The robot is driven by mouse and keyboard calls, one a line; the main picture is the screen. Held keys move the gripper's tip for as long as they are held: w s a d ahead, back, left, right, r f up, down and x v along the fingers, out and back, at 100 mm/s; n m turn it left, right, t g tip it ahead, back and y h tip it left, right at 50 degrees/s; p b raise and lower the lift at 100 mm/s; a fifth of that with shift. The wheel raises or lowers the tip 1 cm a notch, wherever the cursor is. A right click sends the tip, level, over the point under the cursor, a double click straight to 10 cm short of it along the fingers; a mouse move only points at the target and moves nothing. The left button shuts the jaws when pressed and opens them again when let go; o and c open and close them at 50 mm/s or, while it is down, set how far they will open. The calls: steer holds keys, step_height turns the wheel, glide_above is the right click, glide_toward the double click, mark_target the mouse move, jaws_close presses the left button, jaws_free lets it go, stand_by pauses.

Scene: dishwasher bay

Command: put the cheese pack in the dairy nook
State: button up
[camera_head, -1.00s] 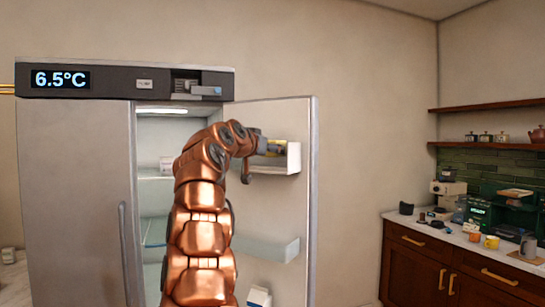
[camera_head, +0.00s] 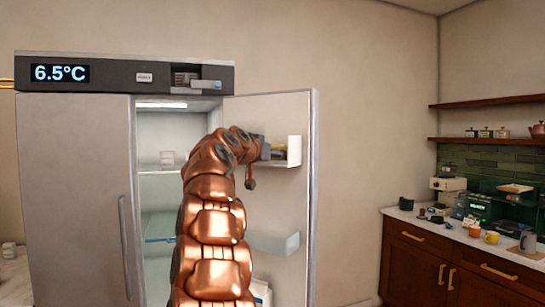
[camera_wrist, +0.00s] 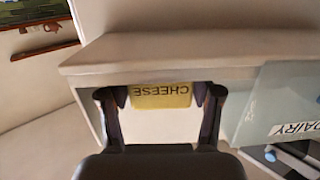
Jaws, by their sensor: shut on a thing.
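The yellow cheese pack (camera_wrist: 160,97) sits between the two dark fingers of my gripper (camera_wrist: 162,92) in the wrist view. Its CHEESE label reads upside down. The gripper is shut on it. In the head view my gripper (camera_head: 268,151) is at the upper white bin (camera_head: 295,151) on the open fridge door, and a small part of the pack (camera_head: 278,152) shows there. In the wrist view a pale wall (camera_wrist: 190,50) of the nook lies just beyond the pack. A light-blue panel labelled DAIRY (camera_wrist: 293,129) is at the right. Whether the pack touches the nook floor is hidden.
The fridge door (camera_head: 312,200) stands open to the right. A lower door bin (camera_head: 275,243) is below the upper one. A counter (camera_head: 470,240) with several items is far right.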

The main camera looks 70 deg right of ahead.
steer(key=shift+f, duration=0.15)
steer(key=o, duration=1.1)
steer(key=shift+r, duration=0.25)
